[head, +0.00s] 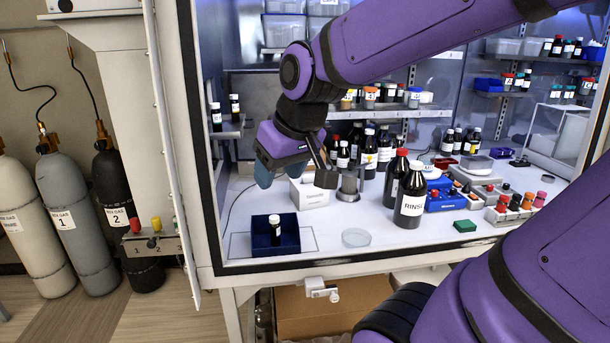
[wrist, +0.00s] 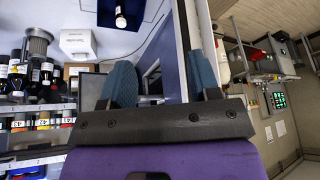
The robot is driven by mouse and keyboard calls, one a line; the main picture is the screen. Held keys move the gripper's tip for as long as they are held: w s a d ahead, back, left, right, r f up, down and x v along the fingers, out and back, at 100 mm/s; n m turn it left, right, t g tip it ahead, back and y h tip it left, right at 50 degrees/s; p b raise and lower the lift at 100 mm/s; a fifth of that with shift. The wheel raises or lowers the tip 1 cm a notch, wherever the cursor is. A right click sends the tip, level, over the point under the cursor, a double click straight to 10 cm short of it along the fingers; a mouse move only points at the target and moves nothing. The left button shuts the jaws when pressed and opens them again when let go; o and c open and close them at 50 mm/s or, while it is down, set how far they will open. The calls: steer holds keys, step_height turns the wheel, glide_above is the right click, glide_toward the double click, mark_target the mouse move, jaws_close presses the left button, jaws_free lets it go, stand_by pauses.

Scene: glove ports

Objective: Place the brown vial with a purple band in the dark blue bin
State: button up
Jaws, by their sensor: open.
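The dark blue bin (head: 260,243) stands at the front left of the bench. A small dark vial (head: 275,231) with a white label and a light-topped cap is upright inside it. A purple band cannot be made out at this size. The bin (wrist: 105,17) and the vial (wrist: 121,16) also show at the top of the wrist view. My gripper (head: 265,172) hangs above and behind the bin, apart from it. In the wrist view my gripper (wrist: 162,82) has its two teal fingers spread, with nothing between them.
A white box (head: 309,192) stands right of my gripper. A RINSE bottle (head: 411,200), a glass dish (head: 356,237) and a green block (head: 465,226) are farther right. Several dark bottles stand behind. The cabinet frame (head: 196,130) rises at the left.

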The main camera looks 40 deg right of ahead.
steer(key=s+a+r, duration=0.1)
steer(key=s+r, duration=0.1)
steer(key=s, duration=0.6)
steer(key=shift+s+a+r, duration=0.15)
steer(key=shift+a, duration=0.15)
steer(key=shift+c, duration=0.4)
stand_by(0.3)
